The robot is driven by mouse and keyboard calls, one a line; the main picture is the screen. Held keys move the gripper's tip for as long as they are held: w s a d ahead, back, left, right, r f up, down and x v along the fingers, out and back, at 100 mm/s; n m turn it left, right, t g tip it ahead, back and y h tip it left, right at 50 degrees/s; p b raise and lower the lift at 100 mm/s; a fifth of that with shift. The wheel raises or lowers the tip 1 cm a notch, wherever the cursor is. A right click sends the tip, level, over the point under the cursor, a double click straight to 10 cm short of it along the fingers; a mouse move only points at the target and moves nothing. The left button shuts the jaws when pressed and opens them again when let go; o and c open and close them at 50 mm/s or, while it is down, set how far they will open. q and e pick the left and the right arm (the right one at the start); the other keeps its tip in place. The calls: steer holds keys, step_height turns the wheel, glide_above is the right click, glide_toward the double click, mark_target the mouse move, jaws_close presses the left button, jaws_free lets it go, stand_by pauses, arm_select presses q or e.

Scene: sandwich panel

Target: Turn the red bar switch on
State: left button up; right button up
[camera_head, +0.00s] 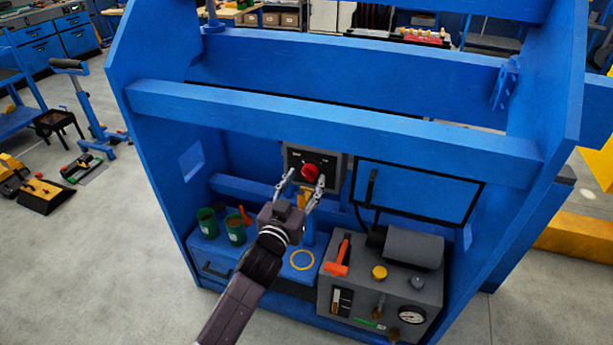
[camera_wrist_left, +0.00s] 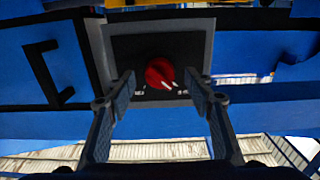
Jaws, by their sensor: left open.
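The red bar switch (camera_head: 310,173) is a round red knob on a dark panel with a grey frame (camera_head: 334,181), set in the blue frame. In the left wrist view the red switch (camera_wrist_left: 159,73) shows a white mark on its lower right side, with small white lettering beside it. My left gripper (camera_head: 304,187) is open in front of the panel. In the left wrist view its two fingers (camera_wrist_left: 160,92) stand one on each side of the knob, apart from it as far as I can tell. My right gripper is not in view.
Blue beams (camera_head: 330,125) cross above the panel. A dark-edged blue board (camera_head: 418,193) is right of the panel.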

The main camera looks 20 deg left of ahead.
arm_select(q)
steer(key=shift+w, duration=0.8)
steer(key=c, duration=1.2)
steer(key=shift+o, duration=0.2)
